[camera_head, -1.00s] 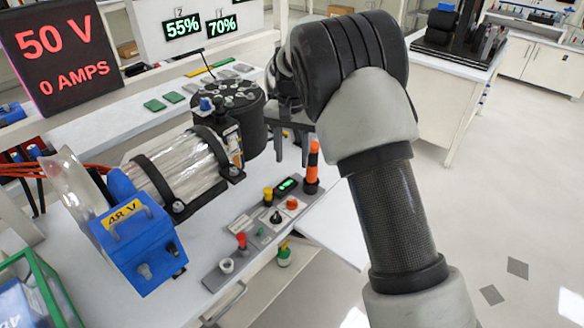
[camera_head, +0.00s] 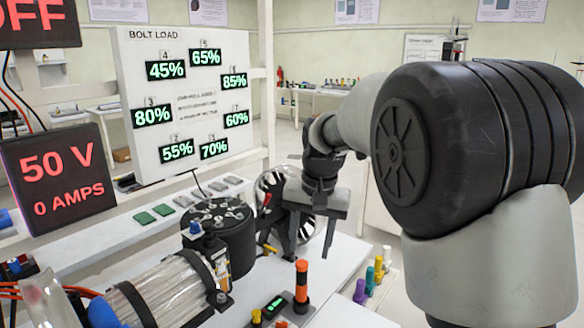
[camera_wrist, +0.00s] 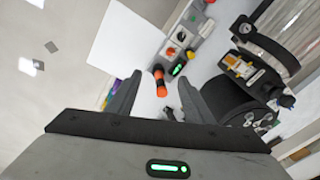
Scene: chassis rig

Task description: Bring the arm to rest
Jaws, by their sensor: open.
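My arm (camera_head: 490,250) crosses the right side of the head view. My gripper (camera_head: 309,248) hangs over the bench with its two fingers pointing down. The fingers stand wide apart with nothing held between them. In the wrist view my gripper (camera_wrist: 160,98) also shows open and empty. Beyond its fingers lie an orange and black upright handle (camera_wrist: 158,80) and the bench surface. In the head view the gripper is to the right of a black cylindrical housing (camera_head: 218,238) with a bolted top and appears clear of it.
A bolt load board (camera_head: 190,100) with green percentages and a 50 V display (camera_head: 62,178) stand at the left. The orange and black handle (camera_head: 301,285) rises from the front of the bench. A clear cylinder (camera_head: 165,295) lies at lower left. Several coloured pegs (camera_head: 375,272) stand at right.

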